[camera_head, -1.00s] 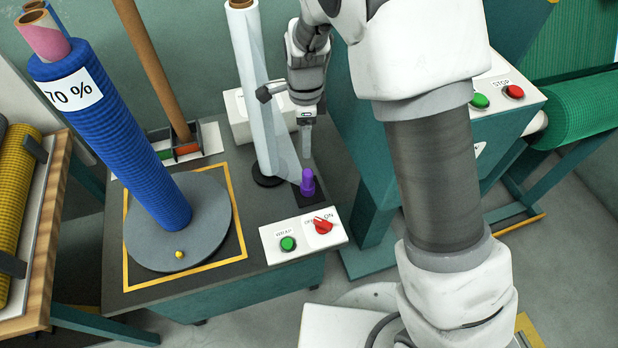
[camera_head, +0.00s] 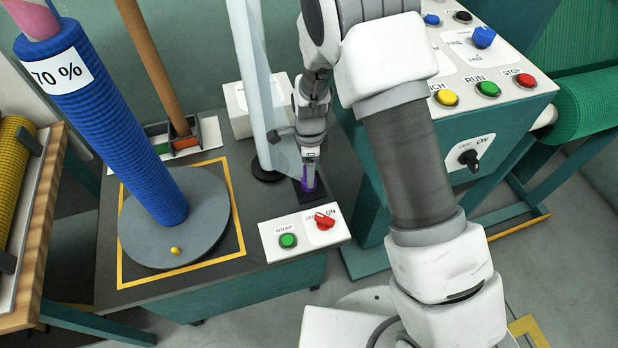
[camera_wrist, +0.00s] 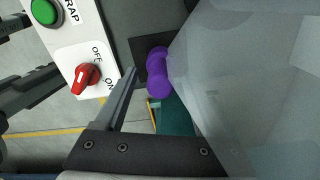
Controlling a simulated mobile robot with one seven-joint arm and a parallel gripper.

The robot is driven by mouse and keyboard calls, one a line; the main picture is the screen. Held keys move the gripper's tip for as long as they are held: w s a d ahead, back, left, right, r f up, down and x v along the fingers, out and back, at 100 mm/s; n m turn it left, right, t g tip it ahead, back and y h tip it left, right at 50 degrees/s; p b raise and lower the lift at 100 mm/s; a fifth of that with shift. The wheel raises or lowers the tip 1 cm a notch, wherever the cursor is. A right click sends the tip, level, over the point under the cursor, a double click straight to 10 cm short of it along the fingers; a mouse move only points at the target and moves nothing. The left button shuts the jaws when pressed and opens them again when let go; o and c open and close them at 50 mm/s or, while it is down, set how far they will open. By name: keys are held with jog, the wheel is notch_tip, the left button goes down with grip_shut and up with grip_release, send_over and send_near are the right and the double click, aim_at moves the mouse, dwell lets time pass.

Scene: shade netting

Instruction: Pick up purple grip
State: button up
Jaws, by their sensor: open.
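The purple grip (camera_head: 308,181) stands on a small black pad (camera_head: 316,192) at the right side of the machine's dark top. My gripper (camera_head: 310,167) is open and points down at the grip, with its fingers in front of part of it. In the wrist view the purple grip (camera_wrist: 158,72) shows beyond one finger (camera_wrist: 122,98). A translucent film sheet (camera_wrist: 250,75) covers the right of that view and hides the other finger. I cannot tell whether a finger touches the grip.
A panel with a green WRAP button (camera_head: 288,241) and a red switch (camera_head: 324,220) lies just in front. The film roll (camera_head: 252,85) stands behind, left of my gripper. A blue roll (camera_head: 125,140) stands on a round turntable (camera_head: 205,238) at left. A teal control cabinet (camera_head: 425,220) is at right.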

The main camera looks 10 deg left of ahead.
jog(key=shift+f, duration=0.65)
jog(key=shift+r, duration=0.1)
grip_shut()
